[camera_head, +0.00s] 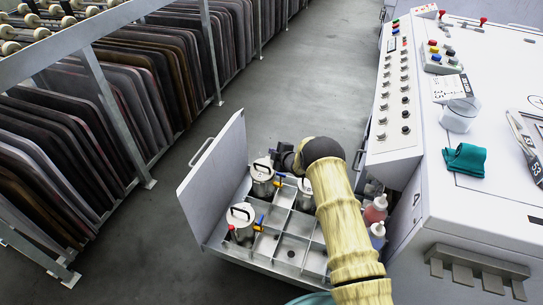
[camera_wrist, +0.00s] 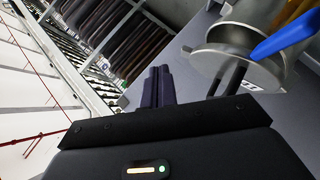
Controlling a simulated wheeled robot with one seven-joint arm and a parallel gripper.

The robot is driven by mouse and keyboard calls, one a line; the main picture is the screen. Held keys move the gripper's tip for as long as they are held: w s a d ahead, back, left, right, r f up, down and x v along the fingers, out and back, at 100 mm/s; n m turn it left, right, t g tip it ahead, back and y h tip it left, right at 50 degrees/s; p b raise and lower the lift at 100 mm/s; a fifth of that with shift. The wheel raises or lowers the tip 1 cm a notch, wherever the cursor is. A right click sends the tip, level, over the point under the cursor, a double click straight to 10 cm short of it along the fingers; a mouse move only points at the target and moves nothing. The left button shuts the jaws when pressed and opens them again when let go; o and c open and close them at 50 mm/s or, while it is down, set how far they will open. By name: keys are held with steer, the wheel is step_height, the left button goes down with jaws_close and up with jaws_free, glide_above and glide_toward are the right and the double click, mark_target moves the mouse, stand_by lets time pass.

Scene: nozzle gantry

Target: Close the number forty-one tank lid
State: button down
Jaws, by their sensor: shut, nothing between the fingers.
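Several metal tanks with pale lids and black lid handles stand in a compartmented drawer (camera_head: 290,255). One tank (camera_head: 262,187) is at the back left, one (camera_head: 241,235) at the front left, and one (camera_head: 305,200) is partly behind my arm. No number forty-one is readable on them. My gripper (camera_wrist: 160,75) is shut and empty, its dark fingers together. In the head view its wrist is beside the back-left tank, with the fingertips not clearly visible. In the wrist view a round metal tank part (camera_wrist: 240,62) with a blue lever (camera_wrist: 285,35) is right of the fingers, apart from them.
The drawer's tall front panel (camera_head: 215,175) stands at left. Bottles (camera_head: 375,210) stand to the right of my arm. A white machine (camera_head: 480,120) with a control panel and a teal cloth (camera_head: 465,159) is at right. A rack of dark panels (camera_head: 90,130) fills the left; floor between is clear.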

steer(key=s+d+r+p, duration=0.3)
steer(key=d+r, duration=0.3)
steer(key=r, duration=0.2)
steer(key=shift+s, duration=0.85)
